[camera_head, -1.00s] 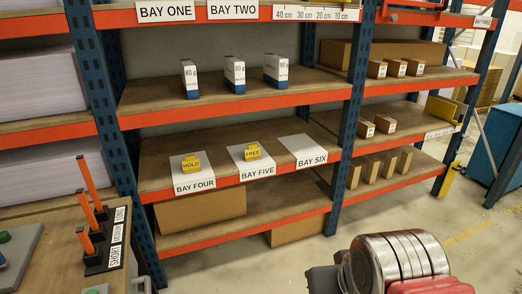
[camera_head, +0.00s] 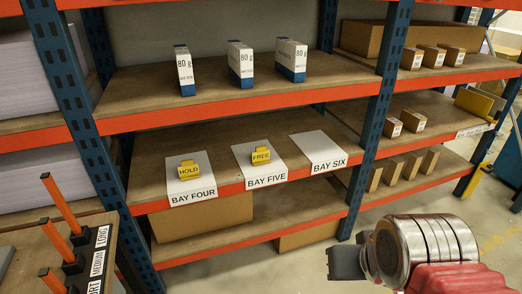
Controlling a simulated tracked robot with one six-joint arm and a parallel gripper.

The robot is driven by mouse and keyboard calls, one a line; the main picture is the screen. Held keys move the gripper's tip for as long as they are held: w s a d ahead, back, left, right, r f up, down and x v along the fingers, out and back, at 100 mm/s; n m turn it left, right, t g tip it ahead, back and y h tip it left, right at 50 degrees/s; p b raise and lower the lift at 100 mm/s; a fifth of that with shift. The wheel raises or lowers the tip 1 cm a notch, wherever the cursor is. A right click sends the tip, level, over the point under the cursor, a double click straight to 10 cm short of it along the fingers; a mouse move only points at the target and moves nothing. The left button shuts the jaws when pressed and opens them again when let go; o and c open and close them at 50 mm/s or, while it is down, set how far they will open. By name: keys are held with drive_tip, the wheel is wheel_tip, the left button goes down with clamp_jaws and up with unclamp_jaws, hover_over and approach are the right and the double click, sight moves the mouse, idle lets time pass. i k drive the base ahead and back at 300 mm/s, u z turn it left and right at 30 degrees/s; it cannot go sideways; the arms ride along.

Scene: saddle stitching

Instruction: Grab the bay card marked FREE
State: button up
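The yellow card marked FREE (camera_head: 261,156) stands on the white BAY FIVE sheet (camera_head: 266,174) on the middle shelf of the rack. A similar yellow card marked HOLD (camera_head: 189,170) stands on the BAY FOUR sheet (camera_head: 193,189), to its left. The BAY SIX sheet (camera_head: 319,152) is bare. My arm, silver and red, shows at the lower right. The dark end (camera_head: 346,263) of it looks like my gripper, in front of the rack, below and right of the FREE card and well apart from it. Its fingers cannot be made out.
Blue-and-white 80 g packs (camera_head: 240,64) stand on the shelf above. A blue rack upright (camera_head: 377,120) rises right of BAY SIX. Cardboard boxes (camera_head: 205,217) fill part of the lower shelf. A bench with orange pegs (camera_head: 62,204) is at the lower left. The shelf around the cards is clear.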

sight(262, 156)
drive_tip(key=u, duration=0.2)
drive_tip(key=i, duration=0.7)
drive_tip(key=u, duration=1)
drive_tip(key=i, duration=0.75)
drive_tip(key=u, duration=0.5)
